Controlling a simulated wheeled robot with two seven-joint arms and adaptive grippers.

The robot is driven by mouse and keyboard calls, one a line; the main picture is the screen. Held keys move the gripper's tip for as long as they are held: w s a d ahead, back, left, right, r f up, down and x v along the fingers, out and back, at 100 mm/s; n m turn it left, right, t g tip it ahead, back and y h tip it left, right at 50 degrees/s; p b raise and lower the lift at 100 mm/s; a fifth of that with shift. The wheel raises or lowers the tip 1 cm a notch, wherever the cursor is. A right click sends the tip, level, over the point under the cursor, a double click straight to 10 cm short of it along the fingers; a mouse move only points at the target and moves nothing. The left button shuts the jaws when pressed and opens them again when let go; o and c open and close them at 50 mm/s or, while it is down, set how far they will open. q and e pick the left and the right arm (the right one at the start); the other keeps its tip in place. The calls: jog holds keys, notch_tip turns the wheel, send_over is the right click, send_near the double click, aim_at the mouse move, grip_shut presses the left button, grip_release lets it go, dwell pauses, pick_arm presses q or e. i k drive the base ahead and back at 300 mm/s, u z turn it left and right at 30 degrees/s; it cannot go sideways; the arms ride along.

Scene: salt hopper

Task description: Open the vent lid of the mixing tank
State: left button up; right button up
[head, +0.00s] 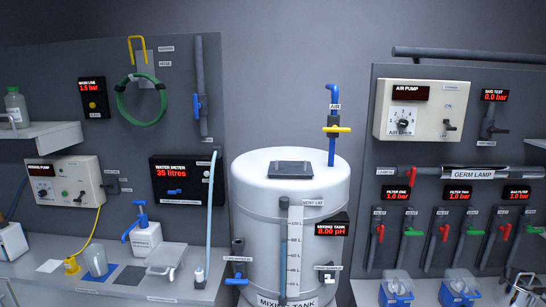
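The mixing tank (262,225) is a tall white cylinder in the middle of the head view. The vent lid (291,169) is a dark, flat square plate on top of the tank, and it appears to lie shut. Its "VENT LID" label (313,203) is on the upper front of the tank. Neither of my grippers can be made out in this view.
A blue air pipe with a yellow-handled valve (337,129) rises behind the tank top at right. A level gauge (294,245) and pH display (331,230) are on the tank front. Equipment panels stand left and right. Space above the lid is clear.

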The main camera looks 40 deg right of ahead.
aim_at(292, 167)
jog(key=i, duration=0.45)
jog(key=z, duration=0.8)
